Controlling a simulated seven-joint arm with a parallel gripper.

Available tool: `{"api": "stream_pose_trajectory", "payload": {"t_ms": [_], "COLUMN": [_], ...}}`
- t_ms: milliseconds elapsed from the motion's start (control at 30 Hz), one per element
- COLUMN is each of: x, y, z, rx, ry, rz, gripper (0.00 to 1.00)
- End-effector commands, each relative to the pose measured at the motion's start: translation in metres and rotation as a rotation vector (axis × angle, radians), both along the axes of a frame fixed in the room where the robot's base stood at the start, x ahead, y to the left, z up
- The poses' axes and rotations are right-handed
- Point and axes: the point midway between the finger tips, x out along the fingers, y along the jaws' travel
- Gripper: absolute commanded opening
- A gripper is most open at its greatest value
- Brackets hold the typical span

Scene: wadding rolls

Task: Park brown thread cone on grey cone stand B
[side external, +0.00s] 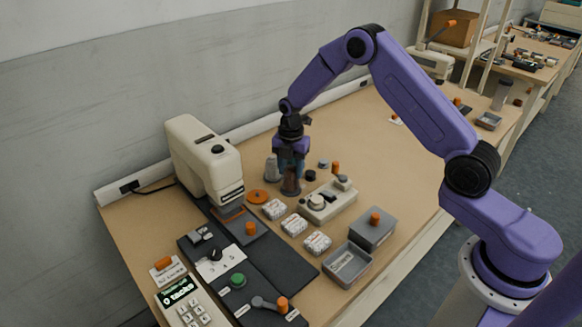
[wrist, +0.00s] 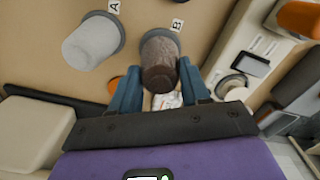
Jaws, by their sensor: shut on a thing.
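The brown thread cone (wrist: 160,68) is between the two blue fingers of my gripper (wrist: 159,82), which are shut on it. It also shows below my gripper (side external: 291,164) in the side view, as a brown cone (side external: 291,184). Grey cone stand B (wrist: 155,34) shows as a rim behind the brown cone, beside the label B (wrist: 178,25). The cone is lined up over the stand; I cannot tell whether it touches it. A pale grey cone (wrist: 90,44) sits on stand A (wrist: 118,30), to the left in the wrist view.
A cream sewing machine (side external: 205,160) stands to the left. An orange disc (side external: 257,197), several white wrapped rolls (side external: 294,224) and a cream device with a knob (side external: 328,200) lie close by. Grey bins (side external: 347,264) are at the front. The table behind is mostly clear.

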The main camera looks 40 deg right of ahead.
Motion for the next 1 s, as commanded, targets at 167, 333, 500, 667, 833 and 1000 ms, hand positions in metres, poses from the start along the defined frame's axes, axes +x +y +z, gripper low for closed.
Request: {"api": "stream_pose_trajectory", "payload": {"t_ms": [167,333,500,667,833,1000], "x": [0.0001,0.0,0.0,0.0001,0.0001,0.0001], "y": [0.0,0.0,0.0,0.0,0.0,0.0], "z": [0.0002,-0.0016,-0.0055,-0.0077,-0.0077,-0.0076], "rx": [0.0,0.0,0.0,0.0,0.0,0.0], "ry": [0.0,0.0,0.0,-0.001,-0.001,-0.001], "rz": [0.0,0.0,0.0,0.0,0.0,0.0], "gripper": [0.13,0.13,0.13,0.13,0.13,0.69]}}
